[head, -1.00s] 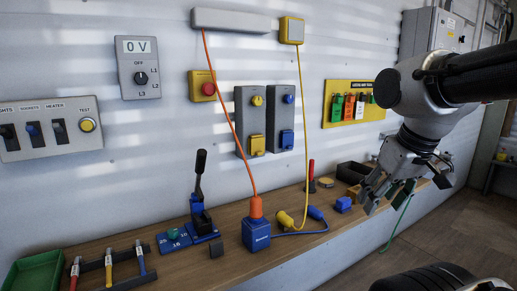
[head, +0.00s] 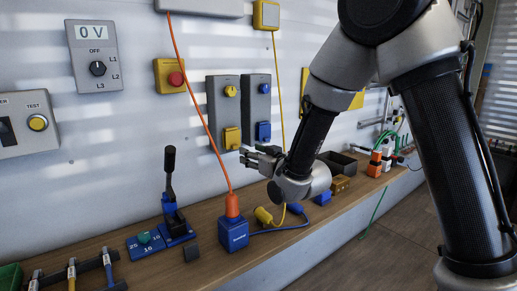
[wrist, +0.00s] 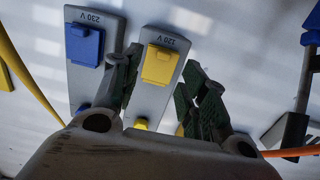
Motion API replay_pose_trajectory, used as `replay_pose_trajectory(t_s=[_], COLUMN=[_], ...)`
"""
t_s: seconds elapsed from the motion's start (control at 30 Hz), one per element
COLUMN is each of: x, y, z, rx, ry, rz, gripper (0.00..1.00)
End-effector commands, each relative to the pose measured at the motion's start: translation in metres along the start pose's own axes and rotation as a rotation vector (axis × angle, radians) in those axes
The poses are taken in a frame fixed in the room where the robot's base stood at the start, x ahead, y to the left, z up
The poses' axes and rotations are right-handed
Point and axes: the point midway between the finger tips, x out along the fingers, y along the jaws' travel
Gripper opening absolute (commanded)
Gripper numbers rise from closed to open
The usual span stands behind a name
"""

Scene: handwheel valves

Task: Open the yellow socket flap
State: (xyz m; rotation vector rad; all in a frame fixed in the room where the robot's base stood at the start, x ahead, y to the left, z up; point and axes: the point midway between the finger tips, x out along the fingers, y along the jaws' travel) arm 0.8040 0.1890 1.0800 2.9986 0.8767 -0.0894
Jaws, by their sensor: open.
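The yellow socket flap (head: 232,137) sits low on the left grey panel, labelled 120 V in the wrist view, and looks shut. In the wrist view the flap (wrist: 160,64) appears between my two fingers, with the picture upside down. My gripper (head: 252,155) is open and empty, just below and in front of the flap; I see no contact. In the wrist view the gripper (wrist: 167,85) has one dark finger on each side of the 120 V panel. A yellow knob (head: 230,90) is above the flap.
The blue flap (head: 263,131) is on the 230 V panel close beside. An orange cable (head: 195,95) hangs to the left and a yellow cable (head: 278,85) to the right. A blue box (head: 233,235) and a lever unit (head: 172,215) stand on the bench below.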

Motion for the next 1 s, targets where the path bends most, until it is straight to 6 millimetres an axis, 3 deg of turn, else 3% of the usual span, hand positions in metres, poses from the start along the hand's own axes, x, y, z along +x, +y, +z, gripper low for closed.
replay_pose_trajectory(t_s=[0.13,0.6,1.0], x=[0.009,0.075,0.084], y=[-0.016,-0.017,-0.018], z=[0.004,0.000,-0.001], rx=[-0.001,-0.001,-0.001], ry=[0.054,0.061,0.059], rz=[-0.026,-0.025,-0.025], gripper=[0.43,0.43,0.41])
